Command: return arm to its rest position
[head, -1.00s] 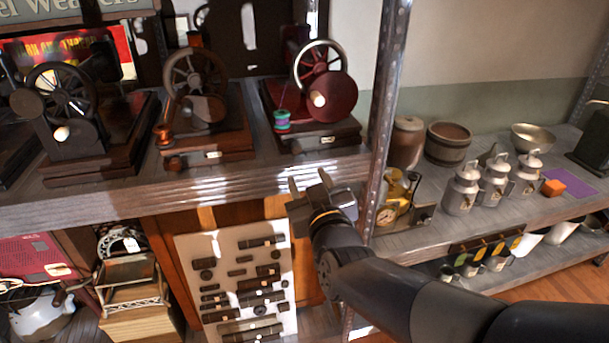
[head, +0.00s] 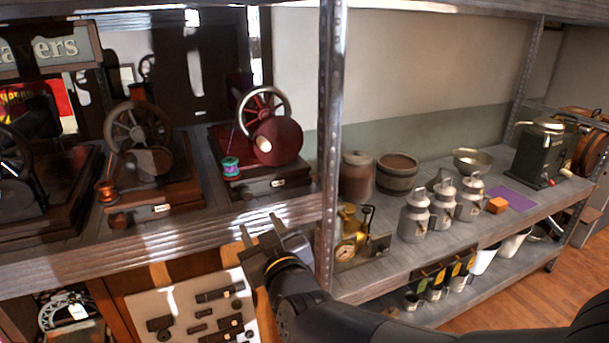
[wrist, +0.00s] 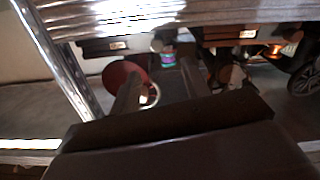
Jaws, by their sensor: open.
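My gripper (head: 262,232) is open and empty in the head view, in front of the left shelf's edge (head: 215,222) and just left of the metal post (head: 328,140). My dark arm reaches to it from the lower right. In the wrist view my gripper's two fingers (wrist: 158,95) stand apart with nothing held between them. The wrist picture appears upside down, with the red-wheeled machine (wrist: 125,78) beyond the fingers. That red machine (head: 275,138) stands on the left shelf in the head view, apart from my gripper.
A brown machine (head: 145,155) and a teal spool (head: 230,167) are on the left shelf. Past the post stand a brass device (head: 348,232), metal cans (head: 414,215), an orange cube (head: 497,205) on a purple mat (head: 518,198), and a green machine (head: 540,150). Wooden floor (head: 505,300) is clear at lower right.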

